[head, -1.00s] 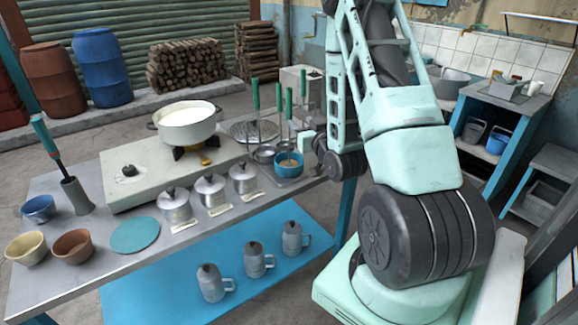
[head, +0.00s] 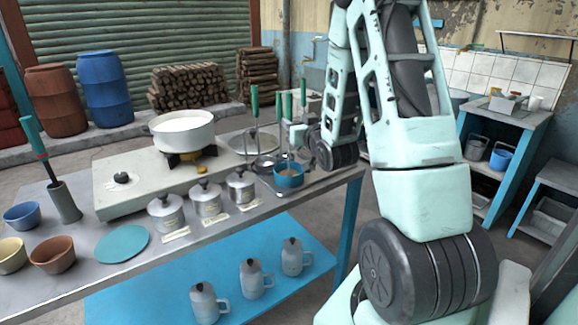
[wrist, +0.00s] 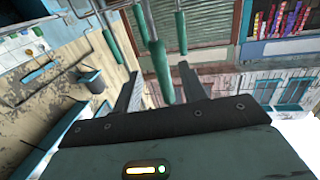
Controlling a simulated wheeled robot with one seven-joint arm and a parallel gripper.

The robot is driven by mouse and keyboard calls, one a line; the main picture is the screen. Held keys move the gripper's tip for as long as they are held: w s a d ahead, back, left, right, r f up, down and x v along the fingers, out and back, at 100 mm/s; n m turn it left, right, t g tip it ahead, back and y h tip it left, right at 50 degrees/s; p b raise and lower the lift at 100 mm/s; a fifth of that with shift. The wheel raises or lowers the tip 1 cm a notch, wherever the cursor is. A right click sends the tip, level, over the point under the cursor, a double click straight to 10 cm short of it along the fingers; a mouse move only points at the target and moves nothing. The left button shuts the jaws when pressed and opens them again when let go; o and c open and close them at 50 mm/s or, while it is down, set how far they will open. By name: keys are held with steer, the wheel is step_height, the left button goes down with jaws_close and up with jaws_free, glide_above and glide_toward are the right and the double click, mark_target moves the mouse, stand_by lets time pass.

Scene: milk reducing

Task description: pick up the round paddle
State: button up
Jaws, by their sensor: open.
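Several green-handled tools stand upright at the right end of the table. The leftmost long handle (head: 254,101) rises over a wide round perforated metal disc (head: 240,143); I cannot tell for sure which tool is the round paddle. I see nothing held. The tools' lower ends are out of the wrist view.
A blue cup (head: 289,177) stands below the handles near the table edge. A white pot (head: 183,133) sits on the stove to the left. Lidded metal canisters (head: 207,199) line the front. A blue lower shelf (head: 160,290) holds grey mugs.

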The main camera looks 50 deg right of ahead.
mark_target(291, 117)
steer(key=p+x, duration=0.1)
steer(key=x, duration=0.4)
steer(key=shift+p, duration=0.4)
jaws_close()
steer(key=shift+r, duration=0.15)
